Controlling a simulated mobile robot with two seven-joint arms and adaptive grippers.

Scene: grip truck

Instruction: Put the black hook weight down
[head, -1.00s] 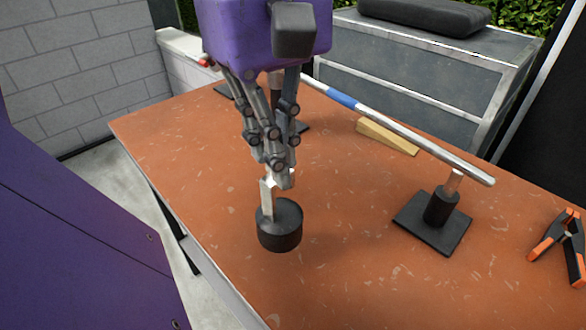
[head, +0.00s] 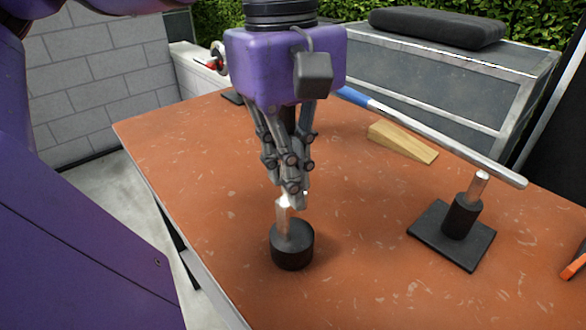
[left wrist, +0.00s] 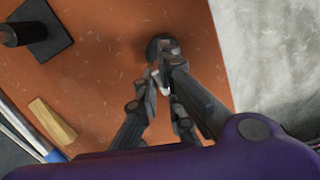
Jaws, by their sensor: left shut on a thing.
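The black hook weight (head: 292,247) is a dark cylinder with a pale metal hook on top. It is upright at or just above the orange-brown tabletop, near the table's front left edge; I cannot tell whether its base touches. My left gripper (head: 293,201) points straight down and is shut on the hook. In the left wrist view the weight (left wrist: 158,44) shows partly, beyond the fingertips (left wrist: 162,84), which hide the rest. My right gripper is not in view.
A wooden wedge (head: 402,142) lies behind. An orange clamp tip (head: 574,266) shows at the right edge. The tabletop (head: 350,270) around the weight is clear.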

